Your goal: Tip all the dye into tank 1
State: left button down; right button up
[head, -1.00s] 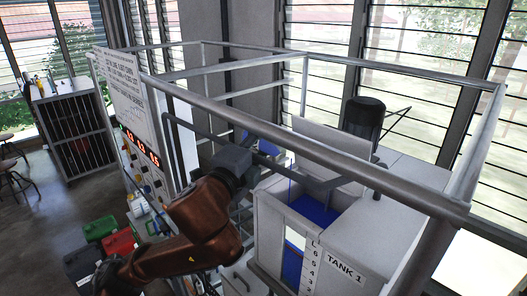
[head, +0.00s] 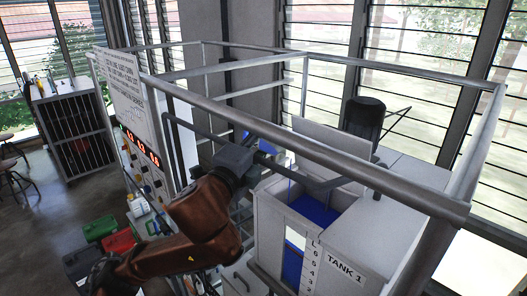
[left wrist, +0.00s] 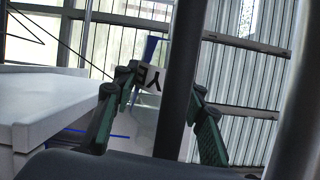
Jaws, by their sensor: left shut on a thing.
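Tank 1 (head: 345,266) is a white box with a lettered front, a level scale and a blue strip in its window. Blue dye (head: 315,209) shows inside its open top. My left gripper reaches in behind the front rail, left of the tank; its dark body (head: 236,158) shows in the head view. In the left wrist view my left gripper (left wrist: 166,82) is shut on the dye container (left wrist: 148,77), whose white label reads upside down there. A dark bar hides part of the container, so I cannot tell its tilt or contents. My right gripper is out of view.
A metal guard rail (head: 300,137) crosses in front of the tank. A sign board (head: 122,85) and a control panel with a red display (head: 140,149) stand left. A black motor-like cylinder (head: 363,118) stands behind the tank. Green (head: 100,228) and red (head: 118,242) boxes lie lower left.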

aim_at(246, 137)
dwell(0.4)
pick_arm(q)
notch_tip(246, 137, down, 2)
jog(key=n, duration=0.3)
jog(key=shift+w+a+f+g, duration=0.15)
jog(key=shift+f+g, duration=0.05)
jog(key=shift+g, duration=0.1)
jog(key=shift+n, duration=0.3)
jog(key=shift+f+n, duration=0.6)
jog(key=shift+n, duration=0.1)
jog(key=w+a+r+n, duration=0.1)
jog(key=n, duration=0.1)
jog(key=w+a+r+n+g, duration=0.1)
jog(key=n, duration=0.1)
jog(key=a+r+n+g, duration=0.1)
jog(key=a+n, duration=0.1)
jog(key=shift+w, duration=0.4)
